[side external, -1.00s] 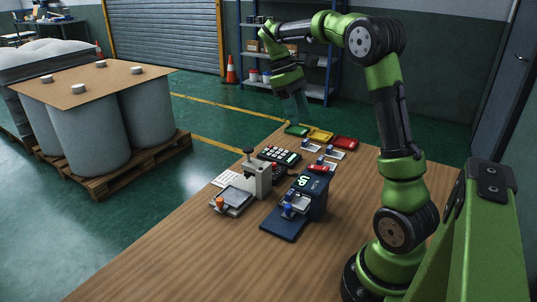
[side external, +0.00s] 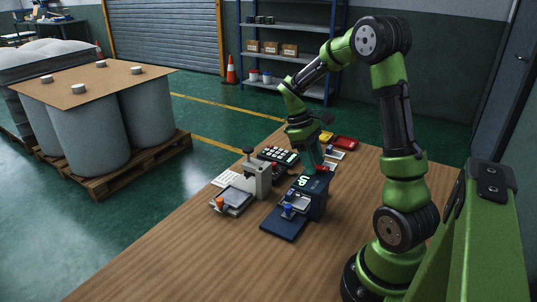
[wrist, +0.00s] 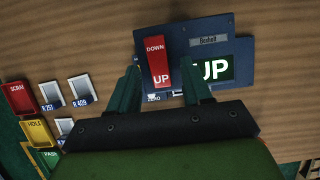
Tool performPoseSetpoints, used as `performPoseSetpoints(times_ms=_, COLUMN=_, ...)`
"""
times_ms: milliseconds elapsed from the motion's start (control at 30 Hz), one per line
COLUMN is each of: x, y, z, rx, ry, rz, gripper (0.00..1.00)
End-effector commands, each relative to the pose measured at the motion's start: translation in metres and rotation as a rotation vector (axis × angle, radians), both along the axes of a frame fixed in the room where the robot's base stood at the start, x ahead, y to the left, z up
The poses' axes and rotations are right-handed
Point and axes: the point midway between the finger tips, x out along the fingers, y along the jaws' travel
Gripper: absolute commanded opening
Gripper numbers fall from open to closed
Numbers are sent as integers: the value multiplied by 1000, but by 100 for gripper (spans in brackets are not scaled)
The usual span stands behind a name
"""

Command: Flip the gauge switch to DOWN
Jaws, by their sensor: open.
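The gauge is a dark blue unit (side external: 317,205) on the table, with a lit display reading "UP" (wrist: 213,69). In the wrist view its red rocker switch (wrist: 157,62) carries "DOWN" at the far end and "UP" at the near end. Which end is pressed in, I cannot tell. My gripper (wrist: 163,78) is open and empty, with a finger on either side of the switch's near end. In the side view my gripper (side external: 318,162) is just above the back top of the gauge and largely hides the switch. Contact cannot be told.
A grey press-like stand (side external: 258,178) and a keypad (side external: 278,155) sit left of the gauge. Red (wrist: 16,98), yellow (wrist: 37,131) and green (wrist: 50,159) bins lie behind, with small labelled trays (wrist: 81,90) between. The table's front is clear.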

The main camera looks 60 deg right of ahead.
Motion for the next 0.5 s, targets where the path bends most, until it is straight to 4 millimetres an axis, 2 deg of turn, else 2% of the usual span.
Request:
performPoseSetpoints(times_ms=100, x=0, y=0, z=0, rx=0, ry=0, rz=0, gripper=49)
performPoseSetpoints(times_ms=133, x=0, y=0, z=0, rx=0, ry=0, rz=0, gripper=46)
performPoseSetpoints(times_ms=433, x=0, y=0, z=0, rx=0, ry=0, rz=0, gripper=0)
performPoseSetpoints(times_ms=500, x=0, y=0, z=1, rx=0, ry=0, rz=0, gripper=0)
